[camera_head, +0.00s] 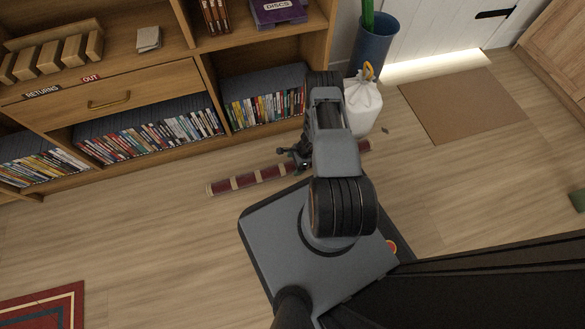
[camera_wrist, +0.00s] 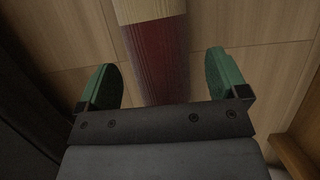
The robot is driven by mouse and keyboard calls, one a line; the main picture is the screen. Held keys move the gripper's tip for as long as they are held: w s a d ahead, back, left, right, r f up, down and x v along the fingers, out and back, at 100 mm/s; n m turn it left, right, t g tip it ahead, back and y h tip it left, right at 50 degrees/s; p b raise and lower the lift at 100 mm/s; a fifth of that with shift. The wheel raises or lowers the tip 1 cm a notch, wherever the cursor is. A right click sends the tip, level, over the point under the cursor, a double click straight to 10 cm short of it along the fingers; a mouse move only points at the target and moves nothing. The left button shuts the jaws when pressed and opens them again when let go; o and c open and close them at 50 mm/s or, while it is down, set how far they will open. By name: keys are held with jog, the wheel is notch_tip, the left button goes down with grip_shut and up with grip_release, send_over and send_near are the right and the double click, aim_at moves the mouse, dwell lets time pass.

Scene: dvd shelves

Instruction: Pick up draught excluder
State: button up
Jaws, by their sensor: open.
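The draught excluder (camera_head: 240,181) is a long, thin roll with dark red and tan stripes. It lies on the wood floor in front of the shelves, and my arm hides part of it in the head view. My gripper (camera_head: 290,158) is low over its middle. In the wrist view, my gripper (camera_wrist: 164,80) is open, with one green finger on each side of the draught excluder (camera_wrist: 155,55). Neither finger appears to touch it. I cannot tell the exact height between them.
A wooden shelf unit (camera_head: 150,85) with rows of DVDs stands behind. A white tied bag (camera_head: 362,105), a blue bin (camera_head: 372,45) and a brown doormat (camera_head: 462,106) are to the right. A red rug (camera_head: 45,308) lies at lower left. Floor to the left is clear.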

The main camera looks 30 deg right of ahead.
jog(key=shift+b+x, duration=0.35)
jog(key=shift+x, duration=0.9)
jog(key=c, duration=1.5)
jog(key=shift+d, duration=0.1)
jog(key=shift+c, duration=0.4)
jog(key=shift+r, duration=0.2)
